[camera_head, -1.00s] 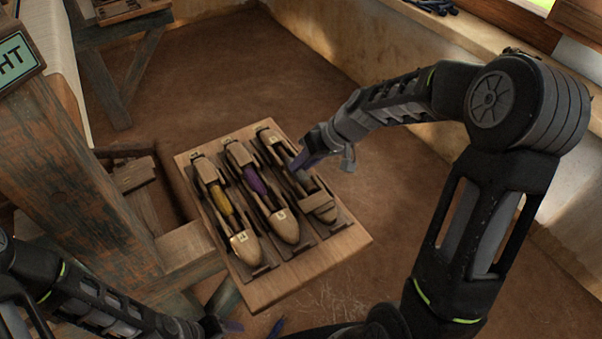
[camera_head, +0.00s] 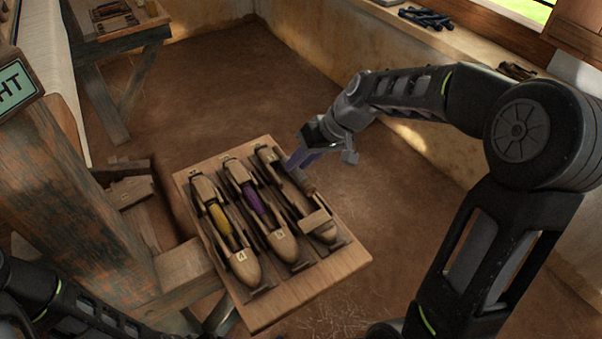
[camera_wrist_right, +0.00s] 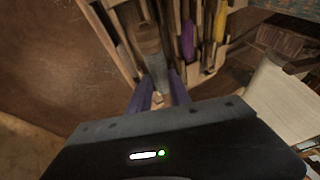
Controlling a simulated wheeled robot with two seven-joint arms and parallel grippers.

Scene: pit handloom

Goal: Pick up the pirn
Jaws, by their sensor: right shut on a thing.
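A wooden board (camera_head: 348,262) holds several boat-shaped shuttles side by side. The left shuttle (camera_head: 243,264) has a yellow pirn (camera_head: 220,218); the middle shuttle (camera_head: 284,246) has a purple pirn (camera_head: 254,202). The right shuttle (camera_head: 266,156) has a grey-brown pirn (camera_head: 305,183) at its open slot. My right gripper (camera_head: 301,160) is shut on this pirn's far end. In the right wrist view, the purple fingers (camera_wrist_right: 158,95) flank the end of the grey-brown pirn (camera_wrist_right: 148,45). I cannot tell whether it is fully clear of the shuttle. My left gripper is out of view.
Heavy loom timber (camera_head: 75,210) stands left of the board. A wooden table (camera_head: 118,32) is at the back left. A window ledge (camera_head: 470,45) with dark tools (camera_head: 427,18) runs along the right wall. The earthen floor (camera_head: 220,85) behind the board is clear.

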